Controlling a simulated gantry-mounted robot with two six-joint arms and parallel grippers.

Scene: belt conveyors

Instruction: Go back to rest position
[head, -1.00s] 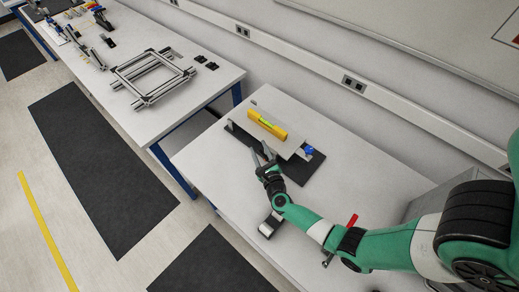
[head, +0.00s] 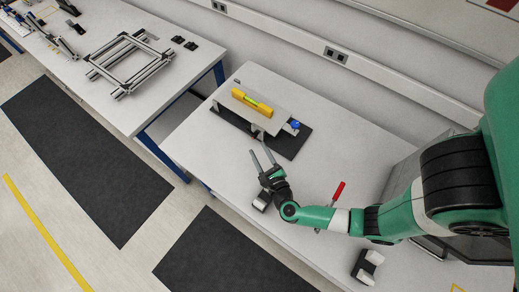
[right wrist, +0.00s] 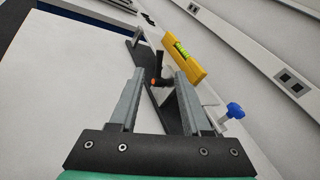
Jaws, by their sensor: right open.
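My right gripper (head: 263,160) is open and empty above the white table, in front of a black base plate (head: 290,146). In the right wrist view its two grey fingers (right wrist: 157,92) stand wide apart with nothing gripped between them. A pale plate on the black base carries a yellow level (head: 252,103), and a blue knob (head: 296,125) sits at its right end. The level (right wrist: 184,58) and blue knob (right wrist: 235,110) also show beyond the fingers in the right wrist view. My left gripper is in neither view.
A red-handled tool (head: 338,192) lies near my right forearm. A grey-and-black block (head: 262,200) is below the gripper, and another (head: 367,266) stands at the front. A second table holds an aluminium frame (head: 129,64). The table's left front is clear.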

